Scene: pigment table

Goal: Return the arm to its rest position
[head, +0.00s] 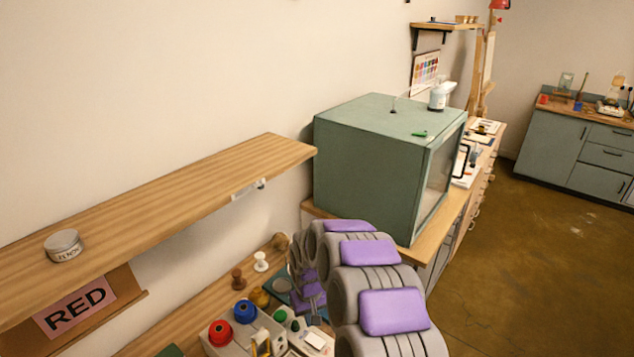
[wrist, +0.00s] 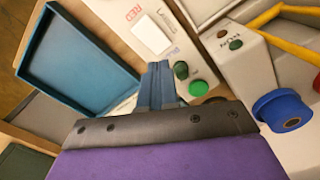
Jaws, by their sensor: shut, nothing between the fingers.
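My arm, grey with purple pads, rises from the bottom of the head view and bends over the bench (head: 185,318). My gripper (wrist: 158,72) shows in the wrist view with its two blue-grey fingers together and nothing between them. It points over the bench beside a pale panel (wrist: 203,68) with RED and BLUE labels and green buttons. In the head view the gripper is mostly hidden behind the arm links, so its height above the bench is hard to judge.
A blue tray (wrist: 82,62) lies left of the fingers. A pale box marked RUN (wrist: 248,72) and a blue knob (wrist: 284,111) are to the right. A wooden shelf (head: 160,205) with a tin (head: 63,246) overhangs the bench. A green cabinet (head: 365,165) stands behind my arm.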

